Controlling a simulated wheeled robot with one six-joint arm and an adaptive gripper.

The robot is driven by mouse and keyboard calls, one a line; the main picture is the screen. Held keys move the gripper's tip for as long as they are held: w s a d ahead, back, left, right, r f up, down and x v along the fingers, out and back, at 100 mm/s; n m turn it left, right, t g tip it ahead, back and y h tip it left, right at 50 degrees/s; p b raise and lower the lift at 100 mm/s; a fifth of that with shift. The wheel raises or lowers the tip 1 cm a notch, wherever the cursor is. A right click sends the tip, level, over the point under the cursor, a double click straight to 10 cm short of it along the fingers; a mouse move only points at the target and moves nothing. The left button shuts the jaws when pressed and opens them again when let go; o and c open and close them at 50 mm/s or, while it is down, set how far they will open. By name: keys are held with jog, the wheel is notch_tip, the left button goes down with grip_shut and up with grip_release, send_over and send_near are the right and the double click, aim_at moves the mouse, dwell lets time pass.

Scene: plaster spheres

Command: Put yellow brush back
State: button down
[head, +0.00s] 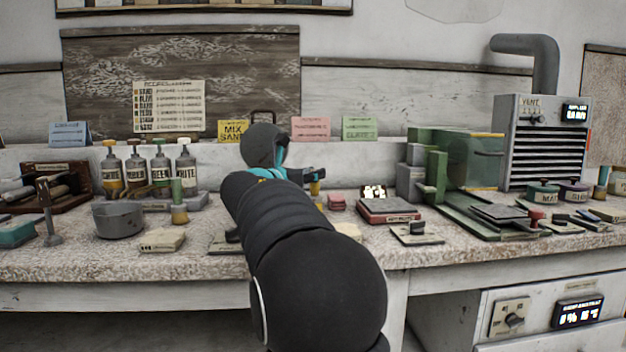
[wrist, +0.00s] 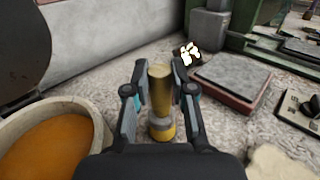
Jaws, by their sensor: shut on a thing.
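The yellow brush (wrist: 161,95) is upright between the fingers of my gripper (wrist: 160,70) in the wrist view. It has a dull gold handle, a grey band and a yellow lower end. My gripper is shut on its handle. In the head view my gripper (head: 317,176) is over the back middle of the bench, and a small yellow part of the brush (head: 315,188) shows below it. I cannot tell whether the brush's lower end touches the bench. A similar brush with a green handle (head: 178,200) stands at left. No holder for the yellow brush is clearly visible.
A round bowl with orange contents (wrist: 52,140) is close at left in the wrist view. A red-edged box (wrist: 230,82) is at right. In the head view, bottles (head: 160,172) and a grey pot (head: 118,219) stand left; a green machine (head: 465,165) stands right.

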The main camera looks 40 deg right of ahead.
jog(key=shift+f, duration=0.3)
jog(key=c, duration=1)
grip_release()
jog(key=shift+r, duration=0.1)
jog(key=v, duration=1.2)
